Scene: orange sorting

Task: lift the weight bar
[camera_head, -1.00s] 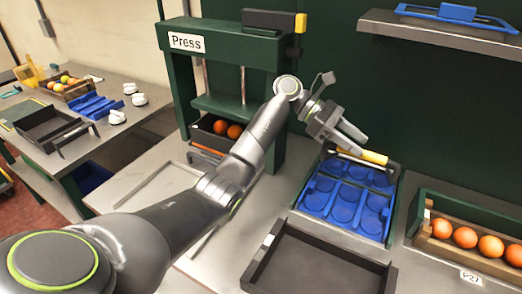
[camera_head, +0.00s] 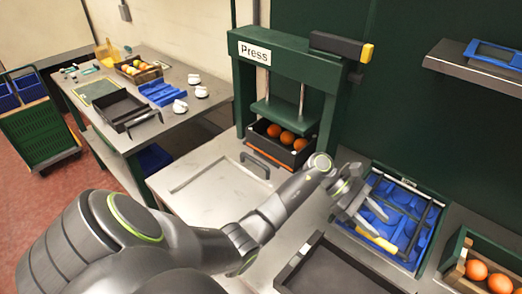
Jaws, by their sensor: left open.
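The weight bar shows as a dark frame with a yellow handle (camera_head: 378,241). It lies down across the blue moulded tray (camera_head: 392,199), with the handle at the tray's front edge. My left gripper (camera_head: 382,223) is open, its fingers pointing down and right. The fingertips are just above the yellow handle; I cannot tell whether they touch it. The gripper and fingers hide part of the tray's left side. My right gripper is not in view.
An empty dark tray (camera_head: 290,268) stands in front. The green press (camera_head: 245,85) has a box of oranges (camera_head: 262,142) under it. A crate of oranges (camera_head: 458,272) is at the right, below a grey shelf (camera_head: 450,68). A side table (camera_head: 100,78) stands left.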

